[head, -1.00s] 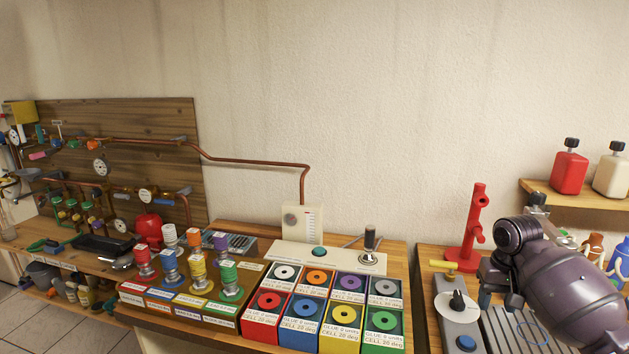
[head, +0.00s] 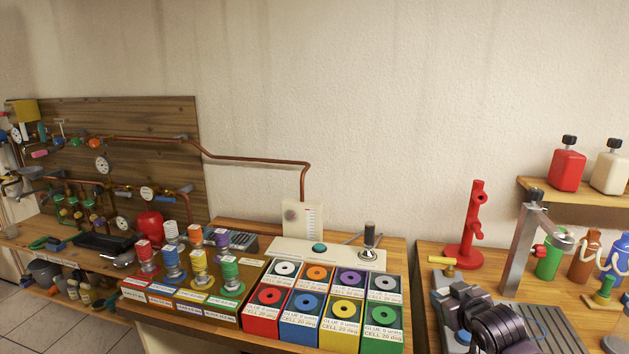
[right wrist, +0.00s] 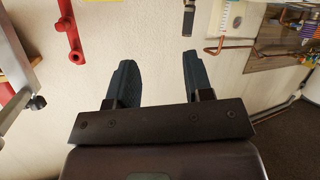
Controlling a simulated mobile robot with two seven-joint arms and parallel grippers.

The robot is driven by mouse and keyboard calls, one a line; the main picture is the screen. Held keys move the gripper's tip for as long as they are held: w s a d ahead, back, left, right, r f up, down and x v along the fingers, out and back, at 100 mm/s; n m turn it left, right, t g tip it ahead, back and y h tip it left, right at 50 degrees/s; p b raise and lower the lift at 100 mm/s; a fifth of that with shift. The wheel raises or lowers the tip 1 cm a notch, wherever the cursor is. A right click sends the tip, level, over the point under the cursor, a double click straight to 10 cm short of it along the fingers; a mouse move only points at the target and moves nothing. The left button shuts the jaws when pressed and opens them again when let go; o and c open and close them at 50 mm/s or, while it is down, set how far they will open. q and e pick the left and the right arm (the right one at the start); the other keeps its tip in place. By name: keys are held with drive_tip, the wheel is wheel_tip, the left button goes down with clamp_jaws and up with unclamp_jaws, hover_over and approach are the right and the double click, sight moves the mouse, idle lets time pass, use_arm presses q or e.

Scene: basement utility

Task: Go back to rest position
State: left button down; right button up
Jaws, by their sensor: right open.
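My right arm (head: 495,328) comes in at the bottom right of the head view, low in front of the right-hand bench. In the right wrist view my right gripper (right wrist: 158,58) has its two dark fingers well apart with nothing between them. Beyond the fingers are the pale wall and, upper right, copper pipe. In the head view the fingertips are hard to make out. My left gripper is not in view.
A red stand (head: 466,235) and a grey metal post (head: 522,245) rise on the right bench. Coloured boxes (head: 342,324) and several coil-topped pieces (head: 198,280) fill the middle bench. A red bottle (head: 567,170) is on the shelf. The wall space above the benches is clear.

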drive_tip(key=s+f+m, duration=0.1)
drive_tip(key=s+f, duration=0.6)
drive_tip(key=s, duration=0.4)
drive_tip(key=s+a+f+m+g+h+b, duration=0.1)
drive_tip(key=s+f, duration=0.7)
drive_tip(key=s, duration=0.3)
drive_tip(key=s+f+g, duration=0.1)
drive_tip(key=s+f, duration=0.6)
drive_tip(key=s, duration=0.4)
drive_tip(key=shift+a+f+m+h, duration=0.35)
drive_tip(key=shift+m+h, duration=0.05)
drive_tip(key=shift+d, duration=0.1)
